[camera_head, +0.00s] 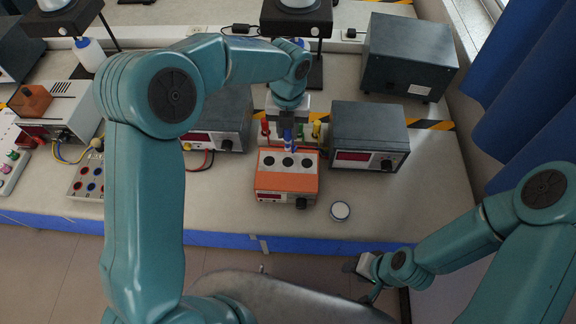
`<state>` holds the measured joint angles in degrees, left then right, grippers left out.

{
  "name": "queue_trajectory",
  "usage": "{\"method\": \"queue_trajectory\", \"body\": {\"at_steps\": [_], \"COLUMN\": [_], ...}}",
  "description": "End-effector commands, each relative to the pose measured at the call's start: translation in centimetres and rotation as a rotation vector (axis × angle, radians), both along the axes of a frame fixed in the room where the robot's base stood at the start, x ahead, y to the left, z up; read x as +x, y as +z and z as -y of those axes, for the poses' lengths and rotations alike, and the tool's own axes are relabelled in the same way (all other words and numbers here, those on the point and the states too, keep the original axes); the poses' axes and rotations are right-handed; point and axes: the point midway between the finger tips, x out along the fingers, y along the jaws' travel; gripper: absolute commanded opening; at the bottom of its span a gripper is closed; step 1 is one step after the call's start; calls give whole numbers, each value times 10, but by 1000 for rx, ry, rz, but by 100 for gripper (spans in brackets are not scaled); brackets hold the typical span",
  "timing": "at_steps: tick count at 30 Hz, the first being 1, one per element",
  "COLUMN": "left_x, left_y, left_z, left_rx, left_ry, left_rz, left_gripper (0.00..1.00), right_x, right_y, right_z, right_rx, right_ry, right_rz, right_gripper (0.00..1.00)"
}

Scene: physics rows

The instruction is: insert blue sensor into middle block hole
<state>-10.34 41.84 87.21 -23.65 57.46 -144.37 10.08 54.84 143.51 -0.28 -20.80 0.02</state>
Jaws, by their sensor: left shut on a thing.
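Dark instrument boxes stand right of the block (368,132) and behind it at the right (408,55). Coloured connectors (316,129) stand just behind the block. The bench's right front is clear.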

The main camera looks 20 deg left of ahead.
Motion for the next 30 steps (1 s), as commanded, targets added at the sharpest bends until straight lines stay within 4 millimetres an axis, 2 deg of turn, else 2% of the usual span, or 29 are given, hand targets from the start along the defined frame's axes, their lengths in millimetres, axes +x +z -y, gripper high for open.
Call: {"method": "queue_trajectory", "body": {"at_steps": [1,3,10,30], "left_x": [1,0,1,0], "left_y": [-5,-28,-59,-63], "left_z": [1,1,1,1], "left_rx": [-3,-3,-2,-2], "left_ry": [-50,-41,-38,-35], "left_rz": [7,3,5,5], "left_gripper": [0,0,0,0], "right_x": [0,0,0,0], "right_y": [-4,-21,-38,-39], "right_z": [0,0,0,0], "right_rx": [0,0,0,0], "right_ry": [0,0,0,0], "right_rz": [0,0,-1,0], "right_gripper": [43,43,43,43]}}
